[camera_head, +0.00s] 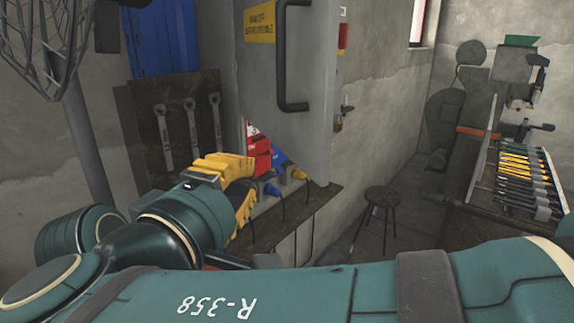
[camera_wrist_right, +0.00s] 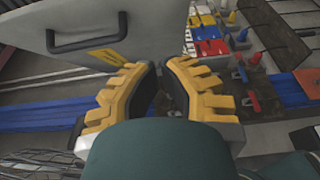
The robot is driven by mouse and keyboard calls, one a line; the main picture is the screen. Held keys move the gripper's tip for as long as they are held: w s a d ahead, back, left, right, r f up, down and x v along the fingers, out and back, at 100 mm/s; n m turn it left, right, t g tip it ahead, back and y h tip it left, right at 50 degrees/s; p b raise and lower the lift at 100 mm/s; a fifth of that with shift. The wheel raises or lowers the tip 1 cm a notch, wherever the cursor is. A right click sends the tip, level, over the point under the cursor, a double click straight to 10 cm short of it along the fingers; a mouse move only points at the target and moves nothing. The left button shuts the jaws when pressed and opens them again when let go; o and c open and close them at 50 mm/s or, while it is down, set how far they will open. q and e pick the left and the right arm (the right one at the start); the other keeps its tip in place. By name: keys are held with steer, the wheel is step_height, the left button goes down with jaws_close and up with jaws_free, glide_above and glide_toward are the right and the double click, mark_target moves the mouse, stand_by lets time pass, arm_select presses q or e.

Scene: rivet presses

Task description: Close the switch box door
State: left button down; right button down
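The switch box door (camera_head: 290,75) is a grey panel standing open, with a black bar handle (camera_head: 282,55) and a yellow label (camera_head: 260,22). In the right wrist view, the door (camera_wrist_right: 140,25) fills the upper left, with its handle (camera_wrist_right: 85,30) there too. My right gripper (camera_head: 250,182) has yellow, ridged fingers and is just below the door's lower left part. In the wrist view its fingertips (camera_wrist_right: 160,64) lie close together, overlapping the door's lower right corner. I cannot tell whether they touch it or how far they are apart. My left gripper is out of view.
Red and blue switches or plugs (camera_head: 258,155) show behind and below the door. Wrenches (camera_head: 190,125) hang on a dark board at left. A stool (camera_head: 382,200) and a tool bench (camera_head: 470,225) stand at right. The floor by the stool looks clear.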

glide_toward(304, 142)
steer(key=w+a, duration=0.2)
steer(key=w, duration=0.2)
steer(key=d, duration=0.1)
steer(key=w+d, duration=0.1)
steer(key=d, duration=0.1)
steer(key=shift+w+d, duration=0.15)
steer(key=shift+w, duration=0.25)
steer(key=shift+w+d, duration=0.2)
steer(key=shift+d, duration=0.1)
steer(key=shift+d, duration=0.1)
